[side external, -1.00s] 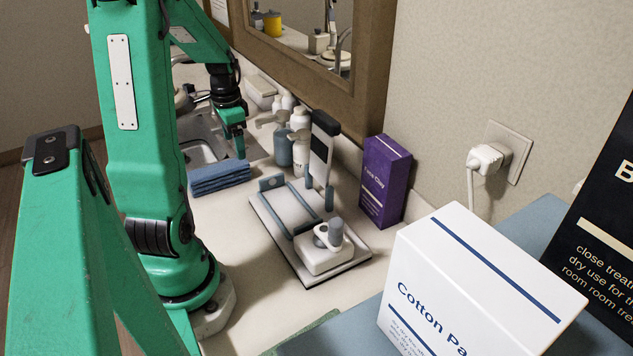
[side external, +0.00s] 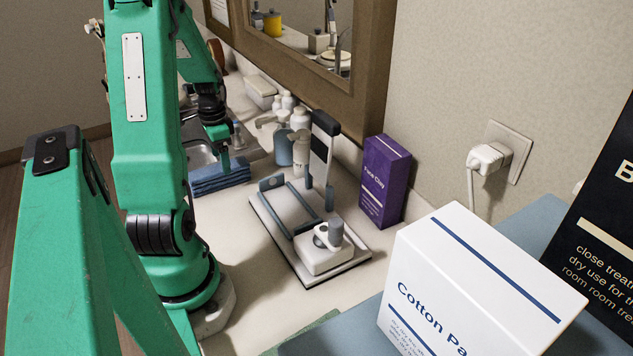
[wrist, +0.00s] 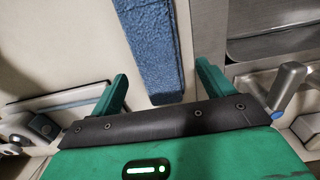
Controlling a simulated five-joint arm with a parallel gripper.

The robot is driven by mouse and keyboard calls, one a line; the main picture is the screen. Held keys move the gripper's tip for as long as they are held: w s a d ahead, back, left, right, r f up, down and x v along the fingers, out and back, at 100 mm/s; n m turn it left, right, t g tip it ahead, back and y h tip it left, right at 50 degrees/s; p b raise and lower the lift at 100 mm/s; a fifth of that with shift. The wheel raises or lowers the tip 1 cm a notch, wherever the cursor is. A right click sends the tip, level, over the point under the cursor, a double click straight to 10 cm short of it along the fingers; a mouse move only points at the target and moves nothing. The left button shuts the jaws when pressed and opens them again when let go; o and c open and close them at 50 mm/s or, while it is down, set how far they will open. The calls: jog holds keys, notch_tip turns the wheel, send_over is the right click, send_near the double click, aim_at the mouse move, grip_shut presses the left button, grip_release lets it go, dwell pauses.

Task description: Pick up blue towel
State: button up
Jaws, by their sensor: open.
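The blue towel (side external: 222,176) lies folded in a stack on the counter beside the sink in the side external view. My gripper (side external: 224,160) is above it, and its fingertips hide part of the towel. In the wrist view the towel (wrist: 152,45) shows as a blue strip running from the top edge down between my two green fingers. My gripper (wrist: 160,88) is open there, with one finger on each side of the towel and no contact visible. How high the fingertips are above the towel is hard to tell.
The metal sink (wrist: 265,40) and faucet handle (wrist: 287,85) are close to the right finger. A white wax warmer tray (side external: 290,222), bottles (side external: 300,150) and a purple box (side external: 385,182) stand to the right. A white cotton box (side external: 480,285) is in the foreground.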

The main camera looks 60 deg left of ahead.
aim_at(219, 176)
jog(key=shift+s+f, duration=0.1)
jog(key=shift+f, duration=2.5)
jog(key=c, duration=1.1)
